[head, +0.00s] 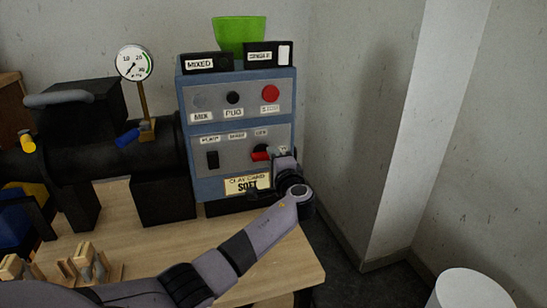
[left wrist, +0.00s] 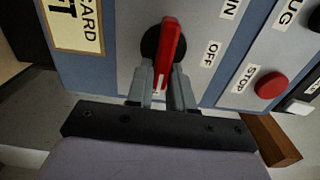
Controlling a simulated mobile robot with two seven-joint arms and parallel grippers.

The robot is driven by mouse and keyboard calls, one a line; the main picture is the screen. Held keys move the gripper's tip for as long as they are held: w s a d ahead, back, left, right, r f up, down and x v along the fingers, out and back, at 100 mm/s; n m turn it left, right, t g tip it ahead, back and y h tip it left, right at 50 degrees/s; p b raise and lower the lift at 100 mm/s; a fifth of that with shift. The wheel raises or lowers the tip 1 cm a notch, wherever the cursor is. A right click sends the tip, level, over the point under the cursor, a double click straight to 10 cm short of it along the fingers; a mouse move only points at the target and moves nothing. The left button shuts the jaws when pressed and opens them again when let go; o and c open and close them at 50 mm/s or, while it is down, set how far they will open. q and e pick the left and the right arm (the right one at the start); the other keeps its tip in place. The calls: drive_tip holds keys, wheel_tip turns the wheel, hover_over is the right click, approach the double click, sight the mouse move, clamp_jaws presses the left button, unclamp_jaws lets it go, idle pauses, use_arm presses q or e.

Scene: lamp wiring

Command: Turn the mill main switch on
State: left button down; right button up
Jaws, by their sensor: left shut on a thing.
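The mill main switch is a red handle (head: 260,156) on a black round base, low on the right of the blue control panel (head: 187,130). In the left wrist view the red handle (left wrist: 172,40) lies between my fingers, close to a label reading OFF. My left gripper (left wrist: 162,88) is shut on the handle's near end. In the head view my left gripper (head: 277,158) reaches the switch from the right and hides part of it. The handle lies roughly sideways across the panel. My right gripper is not in view.
A red stop button (head: 270,93) and a black button (head: 233,98) sit above. A pressure gauge (head: 134,63) stands on the dark barrel. The wooden table (head: 185,238) has free room in front.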

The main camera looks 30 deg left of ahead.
use_arm(q)
drive_tip(key=c, duration=1.1)
unclamp_jaws()
drive_tip(key=shift+a+f, duration=0.1)
drive_tip(key=shift+v, duration=3.6)
